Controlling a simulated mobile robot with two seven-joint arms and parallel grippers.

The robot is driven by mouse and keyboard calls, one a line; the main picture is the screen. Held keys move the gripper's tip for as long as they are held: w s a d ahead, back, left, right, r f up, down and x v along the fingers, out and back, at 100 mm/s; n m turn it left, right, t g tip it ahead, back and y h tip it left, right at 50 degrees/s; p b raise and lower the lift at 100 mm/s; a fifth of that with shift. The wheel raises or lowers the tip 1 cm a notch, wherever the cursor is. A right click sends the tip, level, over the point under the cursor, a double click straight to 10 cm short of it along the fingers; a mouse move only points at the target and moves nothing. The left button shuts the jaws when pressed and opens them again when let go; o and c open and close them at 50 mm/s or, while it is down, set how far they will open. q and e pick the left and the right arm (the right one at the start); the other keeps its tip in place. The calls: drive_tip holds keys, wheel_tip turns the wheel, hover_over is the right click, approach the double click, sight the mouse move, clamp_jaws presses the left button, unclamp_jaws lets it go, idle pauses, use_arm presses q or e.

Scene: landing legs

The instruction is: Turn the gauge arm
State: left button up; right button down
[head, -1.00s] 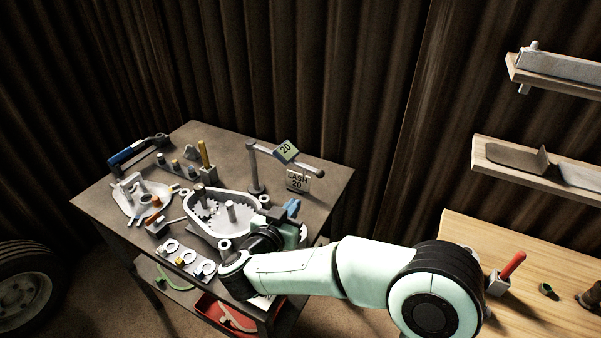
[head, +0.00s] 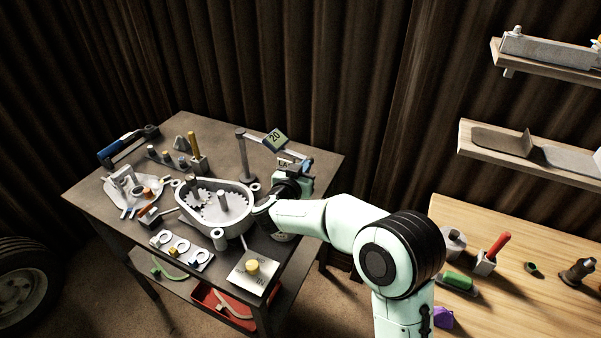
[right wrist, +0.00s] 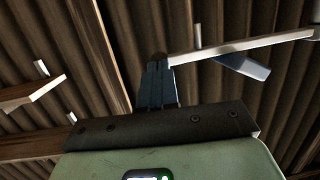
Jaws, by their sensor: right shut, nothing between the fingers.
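The gauge arm (head: 257,137) is a thin pale bar on an upright post (head: 242,155) at the back right of the dark bench. It carries a green tag marked 20 (head: 275,139) and points right toward my right gripper. My right gripper (head: 307,164) is shut and empty at the arm's outer end. In the right wrist view its blue fingertips (right wrist: 157,68) are at one end of the pale bar (right wrist: 240,47); I cannot tell whether they touch. The sign below the arm is mostly hidden by my gripper. My left gripper is not in view.
A gear housing (head: 215,222) stands left of my right forearm on the dark bench (head: 185,128). A plate with a yellow knob (head: 252,267) lies at its front corner. A wooden bench (head: 520,290) and shelves (head: 530,150) are to the right.

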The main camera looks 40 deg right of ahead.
sight(313, 160)
idle(0.3)
drive_tip(key=d, duration=0.1)
drive_tip(key=d+p, duration=0.1)
drive_tip(key=d, duration=0.1)
drive_tip(key=shift+w+d+r, duration=0.2)
drive_tip(key=shift+w+d, duration=0.1)
drive_tip(key=shift+w, duration=0.05)
